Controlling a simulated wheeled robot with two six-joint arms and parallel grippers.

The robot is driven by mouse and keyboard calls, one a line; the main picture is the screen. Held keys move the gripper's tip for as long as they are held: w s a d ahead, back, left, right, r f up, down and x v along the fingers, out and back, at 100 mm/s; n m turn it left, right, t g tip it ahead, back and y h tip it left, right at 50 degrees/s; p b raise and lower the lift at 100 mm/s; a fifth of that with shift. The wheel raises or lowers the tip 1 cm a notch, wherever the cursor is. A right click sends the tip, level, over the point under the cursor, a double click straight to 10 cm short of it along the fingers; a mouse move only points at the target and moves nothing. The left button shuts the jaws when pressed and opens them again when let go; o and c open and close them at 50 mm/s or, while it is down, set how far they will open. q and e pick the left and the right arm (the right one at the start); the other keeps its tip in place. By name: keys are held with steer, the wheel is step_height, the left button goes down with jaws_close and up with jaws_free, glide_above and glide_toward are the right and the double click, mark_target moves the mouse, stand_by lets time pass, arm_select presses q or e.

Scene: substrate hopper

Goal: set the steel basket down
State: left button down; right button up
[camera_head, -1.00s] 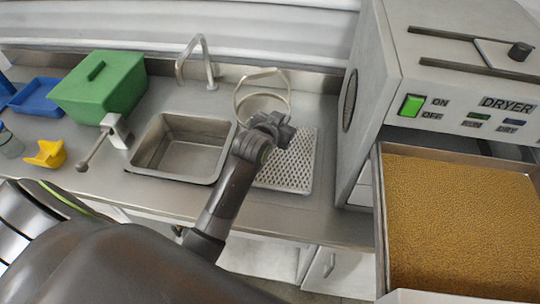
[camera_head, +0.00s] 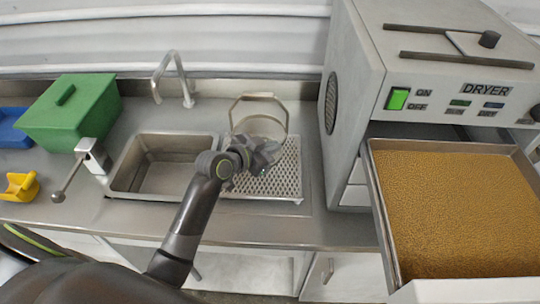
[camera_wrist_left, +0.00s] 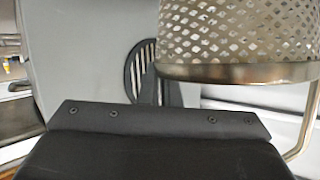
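The steel basket (camera_head: 275,127) shows its round rim and raised hoop handle above the perforated drain mat (camera_head: 285,178) right of the sink. My left gripper (camera_head: 262,153) is at its near side and hides much of its body. In the left wrist view, the basket's perforated wall (camera_wrist_left: 245,32) and smooth rim fill the upper right, and the dark fingers (camera_wrist_left: 162,92) meet the rim's left end. They appear shut on the basket, though the contact is partly hidden. I cannot tell whether its base touches the mat. My right gripper is not in view.
The sink (camera_head: 163,168) and faucet (camera_head: 172,75) are left of the mat. The dryer (camera_head: 350,100) stands close on the right, with its grain-filled tray (camera_head: 376,190) pulled out. A green bin (camera_head: 72,115) and yellow scoop (camera_head: 20,187) are farther left.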

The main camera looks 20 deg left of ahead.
arm_select(q)
step_height(320, 180, down, 4)
steer(key=shift+r, duration=0.1)
steer(key=c, duration=2.1)
jaws_free()
steer(key=shift+f, duration=0.2)
steer(key=o, duration=0.5)
steer(key=shift+r, duration=0.1)
steer(key=shift+c, duration=0.2)
steer(key=shift+r, duration=0.1)
